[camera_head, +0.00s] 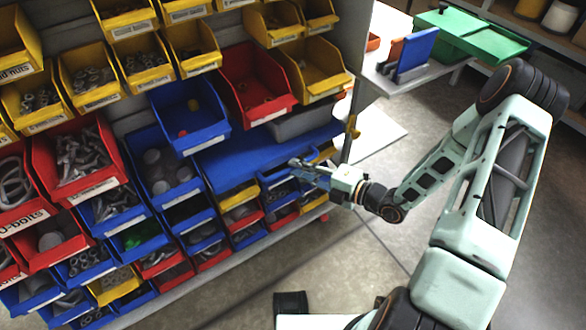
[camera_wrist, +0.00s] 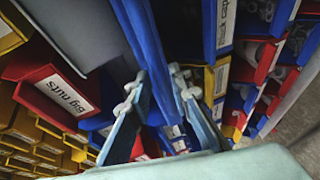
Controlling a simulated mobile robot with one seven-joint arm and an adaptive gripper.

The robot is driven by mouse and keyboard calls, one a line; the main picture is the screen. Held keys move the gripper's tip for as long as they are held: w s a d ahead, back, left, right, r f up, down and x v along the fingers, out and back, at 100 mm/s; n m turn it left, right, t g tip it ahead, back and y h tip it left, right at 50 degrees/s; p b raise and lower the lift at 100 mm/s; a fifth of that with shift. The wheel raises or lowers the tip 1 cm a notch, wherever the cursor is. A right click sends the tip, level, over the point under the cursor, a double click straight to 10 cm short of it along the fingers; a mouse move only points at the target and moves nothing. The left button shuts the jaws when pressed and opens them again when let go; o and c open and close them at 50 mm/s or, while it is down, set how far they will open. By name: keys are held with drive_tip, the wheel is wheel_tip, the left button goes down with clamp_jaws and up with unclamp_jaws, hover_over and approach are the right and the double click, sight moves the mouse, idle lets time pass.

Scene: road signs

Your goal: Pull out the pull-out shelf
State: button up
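The pull-out shelf (camera_head: 245,157) is a flat blue board low in the bin rack, in the head view. It lies below a blue bin and above the lower rows of small bins. My gripper (camera_head: 297,164) is at its front edge, toward the right end. In the wrist view, the blue shelf (camera_wrist: 149,50) runs edge-on between the two pale fingers of my gripper (camera_wrist: 160,75). The fingertips lie on either side of it, close to its faces. I cannot tell whether both fingers touch it.
Yellow bins (camera_head: 145,64), a red bin (camera_head: 256,85) and blue bins (camera_head: 190,115) with small parts crowd the rack around the shelf. A grey bin (camera_head: 304,121) sits just above its right end. Floor (camera_head: 290,255) in front is open. A side table with green boxes (camera_head: 470,36) stands behind right.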

drive_tip(key=shift+x, duration=1.2)
drive_tip(key=shift+d, duration=0.1)
clamp_jaws()
